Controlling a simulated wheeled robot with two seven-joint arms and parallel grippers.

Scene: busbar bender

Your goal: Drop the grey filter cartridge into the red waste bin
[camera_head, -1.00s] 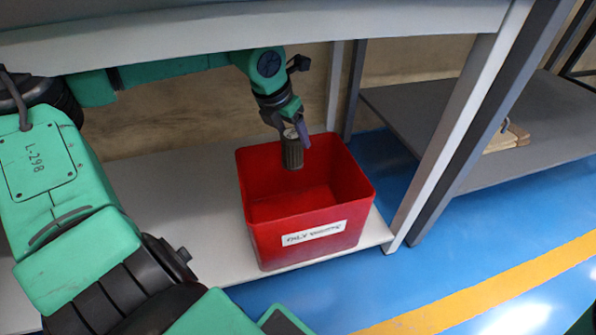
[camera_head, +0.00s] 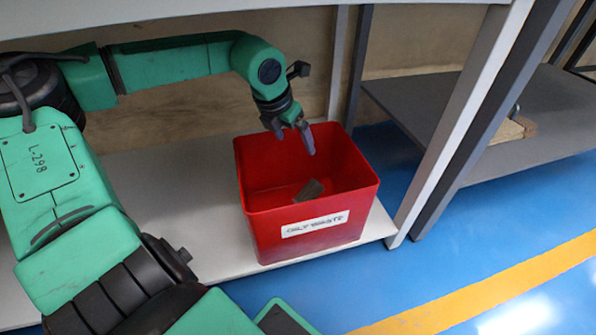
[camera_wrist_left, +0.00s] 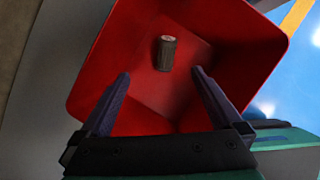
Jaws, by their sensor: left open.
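The red waste bin (camera_head: 312,240) stands on the low shelf with a white label on its front; it fills much of the left wrist view (camera_wrist_left: 255,40). The grey filter cartridge (camera_head: 309,190) lies on its side inside the bin, on or near the bottom. It also shows inside the bin in the left wrist view (camera_wrist_left: 166,53). My left gripper (camera_head: 294,136) is open and empty above the back of the bin. Its two spread fingers show in the left wrist view (camera_wrist_left: 160,85), apart from the cartridge. My right gripper is not in view.
The grey low shelf (camera_head: 195,200) has free room left of the bin. The table top (camera_head: 200,18) lies above my left arm. Table legs (camera_head: 460,120) stand right of the bin. Another shelf (camera_head: 545,105) at right holds a wooden item (camera_head: 507,131).

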